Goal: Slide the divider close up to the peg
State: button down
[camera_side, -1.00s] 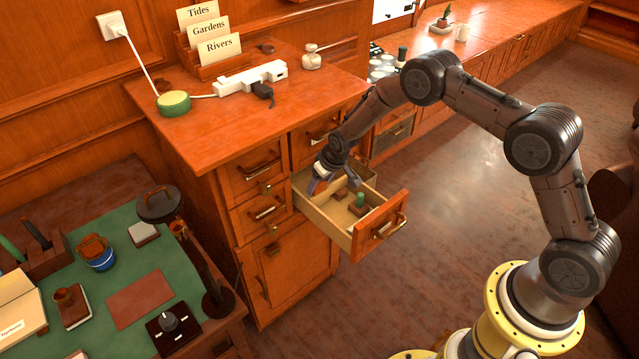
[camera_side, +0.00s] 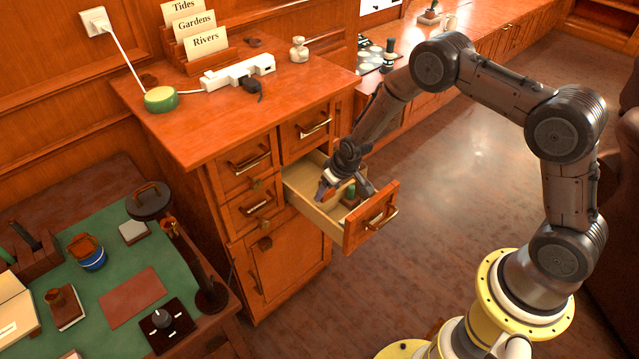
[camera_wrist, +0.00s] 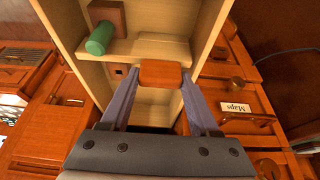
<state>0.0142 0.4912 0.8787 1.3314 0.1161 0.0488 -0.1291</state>
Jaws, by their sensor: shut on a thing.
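The green peg (camera_wrist: 100,38) stands on a brown block (camera_wrist: 108,16) inside the open drawer; it also shows in the side view (camera_side: 350,191). My gripper (camera_wrist: 160,77) reaches down into the drawer, its fingers on opposite ends of a reddish-brown wooden grip. This grip (camera_wrist: 160,72) appears to belong to the divider, whose pale board (camera_wrist: 150,47) crosses the drawer. The peg lies to the upper left of the grip in the wrist view, apart from it. In the side view my gripper (camera_side: 345,190) hides most of the divider.
The pale drawer (camera_side: 307,201) hangs open from the wooden cabinet; its side walls stand close to my fingers. The drawer front (camera_side: 371,216) has a metal handle. A green-topped desk (camera_side: 110,250) with several objects stands at left.

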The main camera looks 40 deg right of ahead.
jog(key=shift+s, duration=0.15)
jog(key=shift+c, duration=2)
grip_release()
jog(key=v, duration=1.4)
jog(key=shift+f, duration=0.1)
